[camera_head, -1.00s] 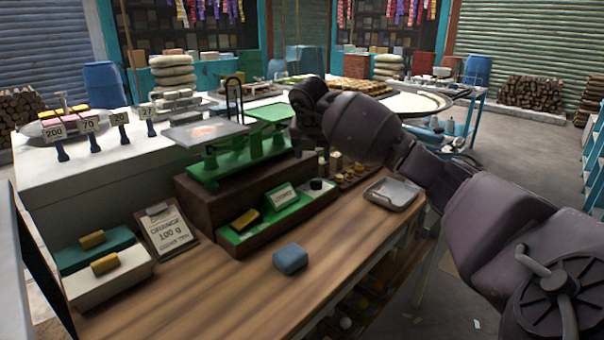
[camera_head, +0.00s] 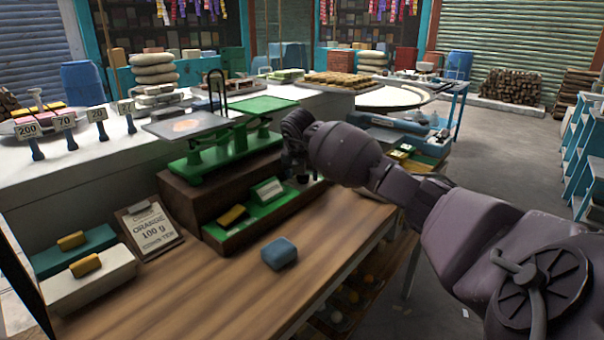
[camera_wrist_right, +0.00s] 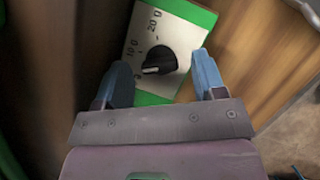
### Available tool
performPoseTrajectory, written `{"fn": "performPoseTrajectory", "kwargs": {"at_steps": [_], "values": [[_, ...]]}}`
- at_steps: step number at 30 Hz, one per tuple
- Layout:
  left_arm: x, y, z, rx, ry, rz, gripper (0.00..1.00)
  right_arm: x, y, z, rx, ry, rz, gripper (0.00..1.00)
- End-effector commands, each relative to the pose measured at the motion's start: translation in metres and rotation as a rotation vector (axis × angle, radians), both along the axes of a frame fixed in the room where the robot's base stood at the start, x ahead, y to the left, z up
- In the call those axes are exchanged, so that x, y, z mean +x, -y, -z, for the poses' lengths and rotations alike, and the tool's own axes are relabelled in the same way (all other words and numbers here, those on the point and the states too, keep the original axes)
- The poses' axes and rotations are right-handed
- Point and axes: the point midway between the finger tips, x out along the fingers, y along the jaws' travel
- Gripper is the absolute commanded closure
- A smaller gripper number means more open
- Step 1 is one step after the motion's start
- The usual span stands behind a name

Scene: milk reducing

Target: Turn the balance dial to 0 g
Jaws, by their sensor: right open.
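The balance dial (camera_wrist_right: 160,63) is a black knob on a white plate with a green edge. The right wrist view shows the marks 10 g and 20 g on the plate, and a partly hidden mark at its lower left. The knob's white pointer line is toward the lower left, near that mark. My right gripper (camera_wrist_right: 163,75) is open, with one blue finger on each side of the knob and gaps between. In the head view the right gripper (camera_head: 297,150) is at the right end of the green balance (camera_head: 215,150), over the dial's area. My left gripper is not in view.
The green balance stands on a brown block behind the green tray (camera_head: 265,212). A blue block (camera_head: 279,253) lies on the wooden counter (camera_head: 200,300). An order board (camera_head: 149,228) stands to the left. The counter's front edge is to the right; much of its front is clear.

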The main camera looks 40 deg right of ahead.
Motion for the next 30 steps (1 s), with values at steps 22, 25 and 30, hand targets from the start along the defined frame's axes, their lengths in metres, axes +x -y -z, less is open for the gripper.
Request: {"fn": "performPoseTrajectory", "kwargs": {"at_steps": [22, 25, 30], "values": [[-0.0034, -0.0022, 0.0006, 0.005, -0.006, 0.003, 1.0, -0.0003, 0.0005, -0.0004, -0.001, 0.0, -0.011, 0.85], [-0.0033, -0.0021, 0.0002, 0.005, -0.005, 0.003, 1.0, -0.0006, 0.0008, -0.0008, -0.001, 0.0, -0.035, 0.85], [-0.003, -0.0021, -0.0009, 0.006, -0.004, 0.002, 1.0, -0.0013, 0.002, -0.0016, -0.001, 0.002, -0.121, 0.85]]}}
